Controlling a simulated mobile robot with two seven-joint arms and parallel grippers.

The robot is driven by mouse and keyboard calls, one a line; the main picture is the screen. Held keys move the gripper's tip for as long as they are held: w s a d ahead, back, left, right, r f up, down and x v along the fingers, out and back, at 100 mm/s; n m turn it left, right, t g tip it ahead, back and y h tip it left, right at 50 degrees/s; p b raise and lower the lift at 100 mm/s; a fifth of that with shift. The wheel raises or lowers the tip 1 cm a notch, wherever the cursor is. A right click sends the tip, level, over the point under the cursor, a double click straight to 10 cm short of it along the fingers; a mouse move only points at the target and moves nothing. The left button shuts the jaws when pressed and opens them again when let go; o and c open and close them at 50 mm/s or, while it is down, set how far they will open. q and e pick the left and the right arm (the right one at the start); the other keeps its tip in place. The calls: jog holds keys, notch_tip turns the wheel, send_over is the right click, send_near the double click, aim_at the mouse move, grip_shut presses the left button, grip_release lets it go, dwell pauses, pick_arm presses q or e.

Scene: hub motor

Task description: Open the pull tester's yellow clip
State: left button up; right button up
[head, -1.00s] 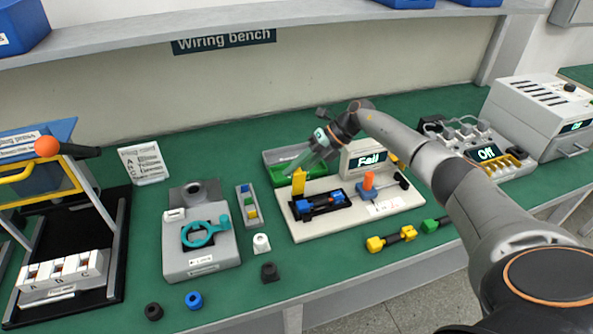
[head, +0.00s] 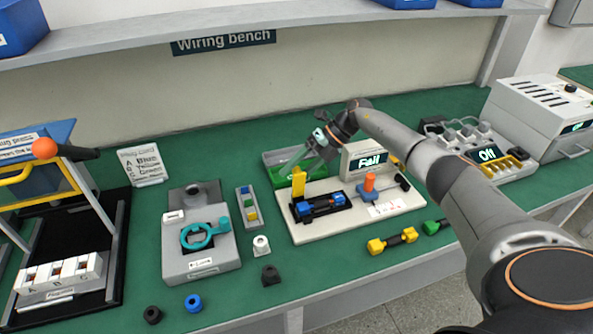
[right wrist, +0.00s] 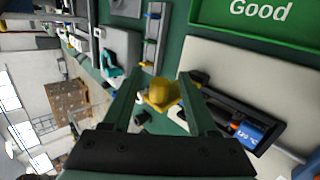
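The pull tester (head: 318,228) is a pale base plate on the bench with a display (head: 364,165) reading "Fail". Its yellow clip (head: 298,181) stands upright at the left, by a black holder with blue pieces (head: 320,205). My right gripper (head: 290,170) is just above and behind the clip in the head view. In the right wrist view its two fingers (right wrist: 158,84) are spread apart, with the yellow clip (right wrist: 165,95) showing in the gap between them. I cannot tell whether a finger touches it. My left gripper is not in view.
A green "Good" tray (head: 275,172) lies right behind the tester. An orange handle (head: 368,184) stands on the tester's right part. A narrow block tray (head: 247,206) and grey fixture (head: 200,240) are to the left. Yellow and green connectors (head: 392,240) lie in front.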

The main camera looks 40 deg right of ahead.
jog(key=b+v, duration=0.1)
jog(key=v, duration=1.1)
jog(key=shift+d+r+b, duration=0.2)
jog(key=shift+d+b, duration=0.05)
jog(key=shift+b, duration=0.05)
jog(key=shift+s, duration=0.1)
